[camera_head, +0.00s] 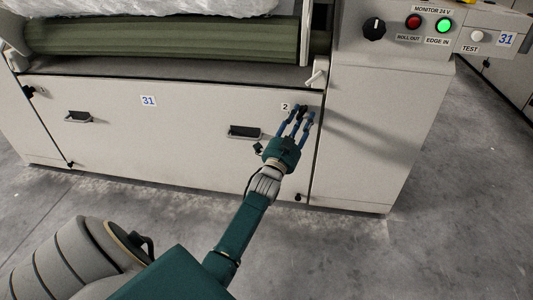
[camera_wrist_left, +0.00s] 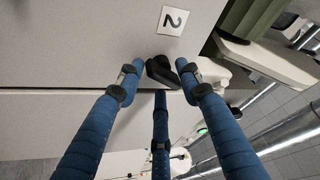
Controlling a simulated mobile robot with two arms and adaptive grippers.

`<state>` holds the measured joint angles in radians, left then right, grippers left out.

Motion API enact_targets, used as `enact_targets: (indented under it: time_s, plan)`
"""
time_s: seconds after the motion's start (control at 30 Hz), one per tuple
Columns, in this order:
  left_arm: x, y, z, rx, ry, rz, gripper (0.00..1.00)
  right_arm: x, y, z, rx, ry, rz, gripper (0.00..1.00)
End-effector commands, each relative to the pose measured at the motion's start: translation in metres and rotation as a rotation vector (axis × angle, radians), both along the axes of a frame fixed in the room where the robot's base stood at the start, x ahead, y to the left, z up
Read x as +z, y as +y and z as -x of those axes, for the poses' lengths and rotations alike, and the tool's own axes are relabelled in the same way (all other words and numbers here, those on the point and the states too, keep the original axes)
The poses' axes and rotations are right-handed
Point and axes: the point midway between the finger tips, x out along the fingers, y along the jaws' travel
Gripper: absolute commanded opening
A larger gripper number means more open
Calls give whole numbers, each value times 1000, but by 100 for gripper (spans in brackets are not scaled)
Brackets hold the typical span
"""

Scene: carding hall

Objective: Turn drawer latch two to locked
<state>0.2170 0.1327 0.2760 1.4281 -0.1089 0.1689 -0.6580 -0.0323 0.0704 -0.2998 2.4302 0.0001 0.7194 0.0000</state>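Drawer latch two is a small black knob by the number 2 label (camera_head: 285,107) at the upper right of the white drawer front (camera_head: 190,125). In the left wrist view the latch (camera_wrist_left: 162,72) sits just beyond my fingertips, its body slanted. My left gripper (camera_head: 299,117) reaches up to it from below, with three blue fingers. In the wrist view the fingers (camera_wrist_left: 160,78) are spread around the latch, two at its sides and one below. A small gap shows at the left finger; contact at the right one is unclear. My right gripper is out of view.
The drawer front has two recessed black handles, one at left (camera_head: 78,117) and one at right (camera_head: 245,131), and another black latch (camera_head: 29,91) at upper left. A control panel (camera_head: 425,28) stands at upper right. A green roller (camera_head: 165,38) runs above. The grey floor in front is clear.

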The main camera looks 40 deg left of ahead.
Motion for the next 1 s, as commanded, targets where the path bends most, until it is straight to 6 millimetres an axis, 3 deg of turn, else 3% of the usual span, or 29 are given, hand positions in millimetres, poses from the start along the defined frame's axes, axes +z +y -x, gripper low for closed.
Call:
enact_targets:
  time_s: [0.1, 0.43, 1.0]
  plan:
    - [5, 3, 2, -1, 122, -214, 35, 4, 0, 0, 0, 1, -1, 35]
    - [7, 4, 5, -2, 411, -683, 35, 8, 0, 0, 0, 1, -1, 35]
    - [8, -13, 113, -5, 413, -650, 35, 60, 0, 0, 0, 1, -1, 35]
